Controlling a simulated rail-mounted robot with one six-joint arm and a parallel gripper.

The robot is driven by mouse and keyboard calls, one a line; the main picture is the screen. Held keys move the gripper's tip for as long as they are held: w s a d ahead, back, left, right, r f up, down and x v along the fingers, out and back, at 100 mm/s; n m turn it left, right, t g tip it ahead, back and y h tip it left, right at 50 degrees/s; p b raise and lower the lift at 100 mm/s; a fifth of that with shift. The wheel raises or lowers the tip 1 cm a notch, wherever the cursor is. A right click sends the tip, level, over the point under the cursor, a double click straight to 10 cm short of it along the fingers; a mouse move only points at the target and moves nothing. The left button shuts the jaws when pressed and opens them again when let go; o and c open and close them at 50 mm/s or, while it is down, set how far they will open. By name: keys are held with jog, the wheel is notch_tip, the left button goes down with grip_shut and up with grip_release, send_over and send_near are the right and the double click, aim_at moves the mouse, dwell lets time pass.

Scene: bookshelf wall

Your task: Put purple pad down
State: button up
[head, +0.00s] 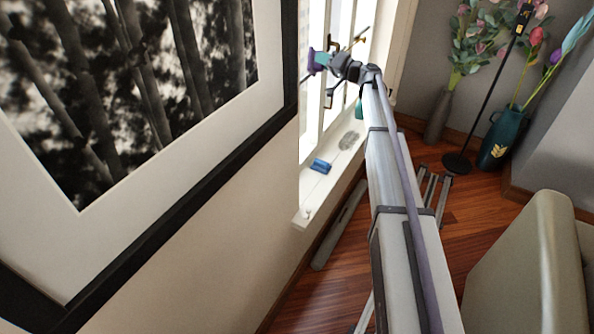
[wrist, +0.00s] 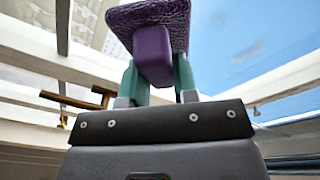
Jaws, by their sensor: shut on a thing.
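The purple pad (wrist: 148,15) has a textured face and a smooth purple block-like grip (wrist: 153,55). My gripper (wrist: 154,75) has two teal fingers, shut on that grip from both sides in the wrist view. In the head view the purple pad (head: 311,62) is at the end of my outstretched arm, in front of the window. My gripper (head: 322,60) there is small, and the pad is held in the air, well above the window sill (head: 312,205).
A blue object (head: 320,165) and a grey patterned item (head: 348,140) lie on the sill. Brass-coloured window handles (head: 330,97) are close to my gripper. A framed picture (head: 130,90) hangs at left. Vases (head: 502,138), a lamp stand (head: 457,163) and an armchair (head: 530,270) are at right.

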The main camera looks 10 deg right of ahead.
jog(key=s+a+f+n+g+h+b, duration=0.2)
jog(key=f+b, duration=0.5)
jog(key=f, duration=0.6)
jog(key=s+a+f+n+g+h+b, duration=0.2)
jog(key=f+b, duration=0.5)
jog(key=f, duration=0.7)
jog(key=s+a+f+n+g+h+b, duration=0.2)
jog(key=f+n+g+h+b, duration=0.3)
jog(key=f, duration=0.8)
jog(key=shift+s+a+f+n+g+h+b, duration=0.3)
jog(key=shift+s+a+n+g+h+b, duration=0.15)
jog(key=shift+a+b, duration=0.6)
jog(key=shift+w+d, duration=0.1)
jog(key=shift+d, duration=0.05)
notch_tip(320, 180, down, 10)
jog(key=b, duration=1)
jog(key=shift+r, duration=0.25)
jog(key=shift+f, duration=0.15)
jog(key=o, duration=0.8)
